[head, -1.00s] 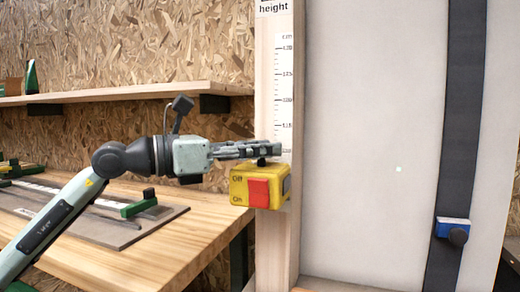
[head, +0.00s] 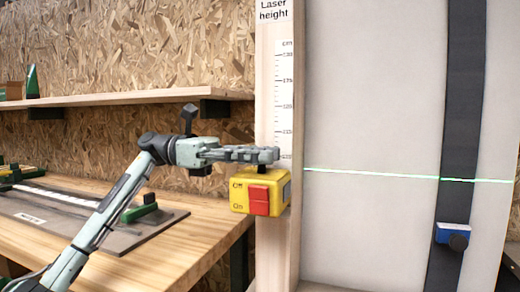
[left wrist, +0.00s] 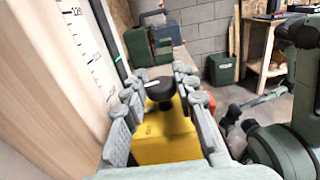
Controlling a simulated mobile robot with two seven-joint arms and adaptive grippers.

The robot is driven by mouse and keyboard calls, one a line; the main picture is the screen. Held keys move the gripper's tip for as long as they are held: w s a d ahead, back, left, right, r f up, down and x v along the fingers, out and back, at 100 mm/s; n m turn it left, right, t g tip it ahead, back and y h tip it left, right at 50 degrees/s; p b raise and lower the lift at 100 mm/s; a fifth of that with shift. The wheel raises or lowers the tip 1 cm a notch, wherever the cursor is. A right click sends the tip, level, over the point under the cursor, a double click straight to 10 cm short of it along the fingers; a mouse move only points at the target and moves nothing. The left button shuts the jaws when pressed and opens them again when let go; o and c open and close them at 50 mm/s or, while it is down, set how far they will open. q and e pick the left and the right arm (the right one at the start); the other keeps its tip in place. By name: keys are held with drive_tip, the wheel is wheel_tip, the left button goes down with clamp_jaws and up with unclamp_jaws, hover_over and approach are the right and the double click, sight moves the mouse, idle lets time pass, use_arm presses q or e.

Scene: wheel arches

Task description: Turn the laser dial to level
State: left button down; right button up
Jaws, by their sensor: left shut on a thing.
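The yellow laser box (head: 240,196) is mounted on the wooden post, with a red switch (head: 259,200) and Off and On labels on its front. The black dial (head: 262,169) is on top of the box. My left gripper (head: 268,155) reaches in from the left and is shut on the dial. In the left wrist view the dial (left wrist: 160,88) sits between the two fingers above the yellow box (left wrist: 165,140). A green laser line (head: 400,174) crosses the pale panel, slightly lower at its right end in the picture. My right gripper is out of view.
The post (head: 268,110) carries a height scale (head: 285,100). A black strip (head: 460,110) with a blue block (head: 453,233) runs down the panel (head: 370,100). The wooden bench (head: 180,240) and a shelf (head: 130,99) are at the left.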

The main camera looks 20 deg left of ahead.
use_arm(q)
drive_tip(key=shift+m+g+y+p, duration=0.3)
drive_tip(key=shift+m+g+p, duration=0.25)
drive_tip(key=shift+m+g, duration=1.2)
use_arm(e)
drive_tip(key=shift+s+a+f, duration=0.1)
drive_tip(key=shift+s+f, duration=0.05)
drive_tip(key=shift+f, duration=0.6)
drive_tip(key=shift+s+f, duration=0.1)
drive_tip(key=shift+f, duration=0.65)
use_arm(q)
drive_tip(key=shift+n+g, duration=0.35)
drive_tip(key=c, duration=1.2)
unclamp_jaws()
drive_tip(key=v, duration=0.7)
drive_tip(key=shift+a, duration=0.25)
